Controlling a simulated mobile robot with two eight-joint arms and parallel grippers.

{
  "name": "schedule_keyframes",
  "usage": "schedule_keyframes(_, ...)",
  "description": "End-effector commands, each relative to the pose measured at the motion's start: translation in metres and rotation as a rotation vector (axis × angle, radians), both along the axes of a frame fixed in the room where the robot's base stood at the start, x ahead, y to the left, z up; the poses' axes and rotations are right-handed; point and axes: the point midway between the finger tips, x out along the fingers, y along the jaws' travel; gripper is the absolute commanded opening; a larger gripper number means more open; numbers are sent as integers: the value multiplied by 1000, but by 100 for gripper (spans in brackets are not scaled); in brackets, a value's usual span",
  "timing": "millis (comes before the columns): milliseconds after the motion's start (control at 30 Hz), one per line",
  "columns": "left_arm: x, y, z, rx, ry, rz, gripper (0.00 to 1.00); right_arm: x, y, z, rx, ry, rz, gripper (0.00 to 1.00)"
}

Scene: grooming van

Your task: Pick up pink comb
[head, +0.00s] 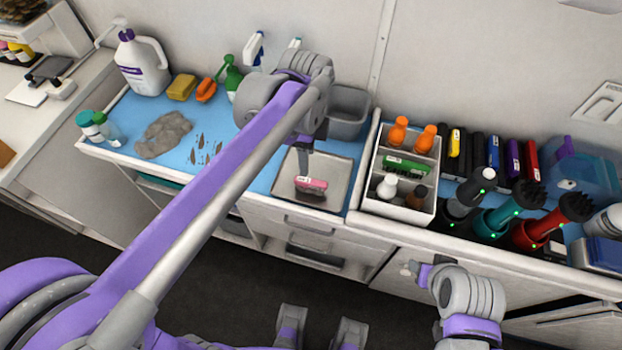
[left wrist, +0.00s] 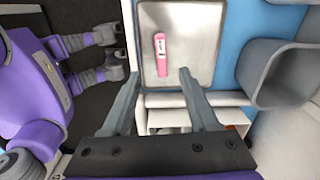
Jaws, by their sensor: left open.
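The pink comb (head: 311,185) lies flat on a light grey metal tray (head: 340,168) on the blue counter mat. In the left wrist view the pink comb (left wrist: 161,60) lies beyond the fingertips, roughly in line with the gap between them. My left gripper (head: 305,150) hangs over the tray, its fingers partly hidden by the wrist in the head view. In the left wrist view the left gripper (left wrist: 159,75) is open and empty, apart from the comb. My right arm is low at the front right, and its jaws (head: 412,270) are too unclear to read.
A grey bin (head: 348,112) stands behind the tray. A white caddy (head: 405,208) with bottles stands to its right. Clippers (head: 500,218) stand farther right. Grey fur (head: 165,135), a white jug (head: 142,65) and small bottles are on the left.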

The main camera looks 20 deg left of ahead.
Motion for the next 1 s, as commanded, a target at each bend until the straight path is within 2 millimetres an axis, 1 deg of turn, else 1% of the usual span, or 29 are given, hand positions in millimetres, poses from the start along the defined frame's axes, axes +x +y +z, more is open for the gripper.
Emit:
schedule_keyframes(33,0,-1,-18,1,8,-12,60,-2,0,-12,0,4,0,50)
schedule_keyframes(100,-1,-1,-34,1,11,-18,60,-3,0,-18,0,6,0,50)
schedule_keyframes(200,-1,0,-52,1,10,-16,60,-3,0,-21,0,7,0,50)
schedule_keyframes(300,-1,0,-62,1,9,-15,60,-3,0,-21,0,7,0,50)
schedule_keyframes(467,0,1,-72,1,8,-14,60,-3,0,-22,0,7,0,50)
schedule_keyframes(700,4,4,-107,0,8,-13,60,-4,0,-26,0,9,0,50)
schedule_keyframes(800,4,4,-117,0,8,-13,60,-4,0,-27,0,9,0,50)
schedule_keyframes(1000,4,4,-119,0,8,-13,60,-4,0,-27,0,9,0,50)
